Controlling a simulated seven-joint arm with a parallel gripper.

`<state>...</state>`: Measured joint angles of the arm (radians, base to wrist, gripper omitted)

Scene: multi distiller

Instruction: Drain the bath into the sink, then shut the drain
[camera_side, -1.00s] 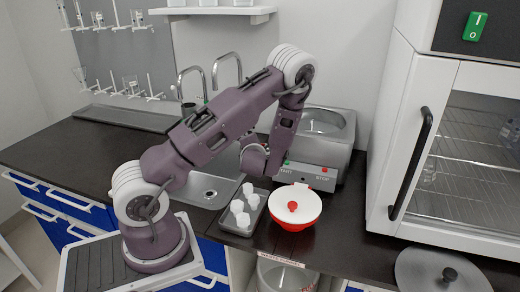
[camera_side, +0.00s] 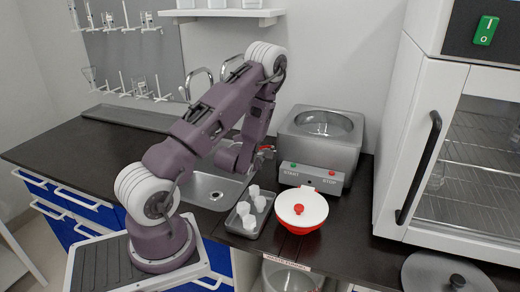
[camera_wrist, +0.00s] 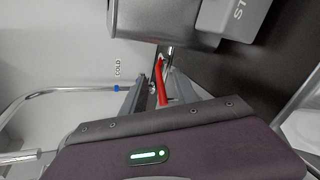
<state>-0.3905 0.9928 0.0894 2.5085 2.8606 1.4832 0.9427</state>
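The steel bath (camera_side: 343,150) stands at the back of the counter, with a round basin on top and START and STOP buttons on its front panel. A red drain handle (camera_side: 266,148) shows low at its left side. The steel sink (camera_side: 207,188) lies left of it, partly behind my arm. My gripper (camera_side: 250,160) is close to the red handle. In the wrist view, the fingers of my gripper (camera_wrist: 158,88) are apart, with the red handle (camera_wrist: 162,82) between them. I cannot tell whether they touch it. The bath's metal side (camera_wrist: 165,20) is just above it. The water level is hidden.
A tray (camera_side: 243,229) with several white cups and a red bowl (camera_side: 302,224) with a white lid stand in front of the bath. A white cabinet (camera_side: 410,150) is at right. The COLD tap (camera_wrist: 70,90) is close left in the wrist view.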

